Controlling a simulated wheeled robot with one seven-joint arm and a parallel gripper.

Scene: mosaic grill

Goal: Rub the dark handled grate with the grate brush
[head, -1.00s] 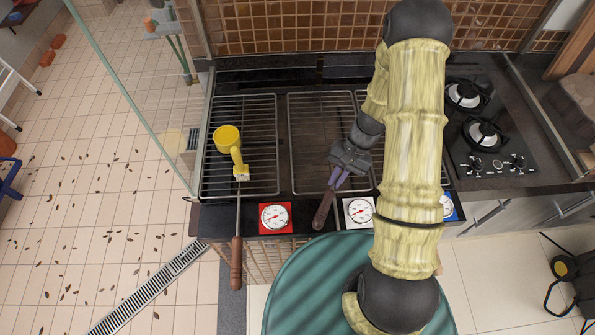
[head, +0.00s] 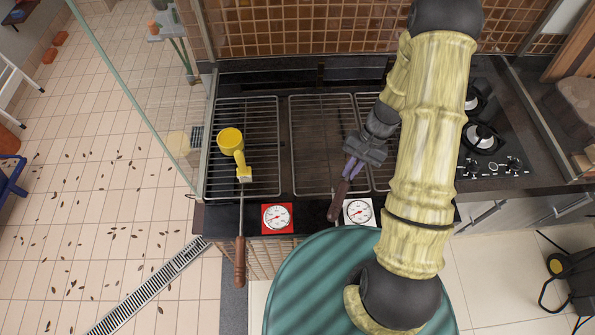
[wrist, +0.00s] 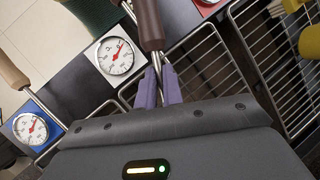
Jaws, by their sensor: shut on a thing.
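The left grate (head: 265,178) has a reddish brown handle (head: 240,262). The right grate (head: 365,101) is partly behind my arm; its light handle (wrist: 12,72) shows in the wrist view.
Red (head: 277,217), white (head: 358,211) and blue (wrist: 32,130) framed gauges line the front edge. Gas burners (head: 482,137) are at right. A glass panel (head: 135,105) stands at left.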

